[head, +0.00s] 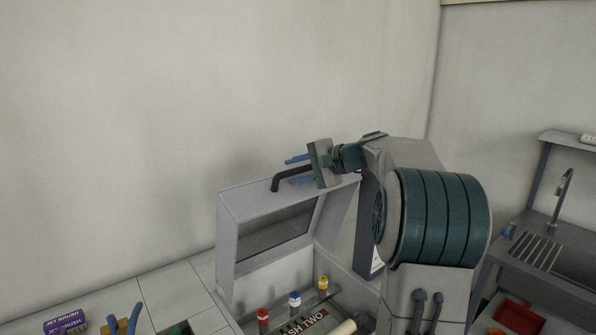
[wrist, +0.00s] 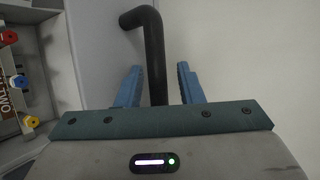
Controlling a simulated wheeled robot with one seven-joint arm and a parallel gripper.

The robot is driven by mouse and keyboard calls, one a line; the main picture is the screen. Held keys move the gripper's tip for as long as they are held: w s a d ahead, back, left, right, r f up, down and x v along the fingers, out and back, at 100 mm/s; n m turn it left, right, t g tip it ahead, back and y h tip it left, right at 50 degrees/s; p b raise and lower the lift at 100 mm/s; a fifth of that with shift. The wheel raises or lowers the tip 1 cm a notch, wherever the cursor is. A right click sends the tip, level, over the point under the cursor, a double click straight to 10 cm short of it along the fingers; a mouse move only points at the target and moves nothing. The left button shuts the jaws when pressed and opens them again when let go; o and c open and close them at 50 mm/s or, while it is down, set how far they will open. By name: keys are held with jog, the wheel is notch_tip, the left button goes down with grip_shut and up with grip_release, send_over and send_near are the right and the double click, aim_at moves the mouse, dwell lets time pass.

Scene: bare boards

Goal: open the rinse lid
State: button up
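A grey lid with a dark window (head: 228,235) stands raised and tilted on an open grey box at the lower middle of the head view. A bent black handle (head: 280,180) sticks out from the lid's upper part. It also shows in the wrist view (wrist: 153,45). My gripper (head: 298,169) is at the handle, its two blue fingers on either side of the bar. In the wrist view my gripper (wrist: 160,88) is open, with a clear gap between the bar and the right finger. Contact with the left finger is hard to tell. No rinse label is readable.
Inside the box are a red-topped (head: 262,316), a blue-topped (head: 295,299) and a yellow-topped fitting (head: 323,283), beside partly hidden lettering ending "SH TWO". A purple "Jet Brush" box (head: 65,322) lies left. A sink (head: 572,262) and red tray (head: 519,316) stand right. The wall is close behind.

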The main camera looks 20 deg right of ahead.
jog(key=shift+s+d+f, duration=0.1)
jog(key=shift+f, duration=0.05)
jog(key=shift+s+d, duration=0.1)
jog(key=shift+d, duration=0.1)
jog(key=b+v, duration=0.3)
jog(key=v, duration=1)
jog(key=shift+s+r, duration=0.2)
jog(key=shift+r, duration=0.05)
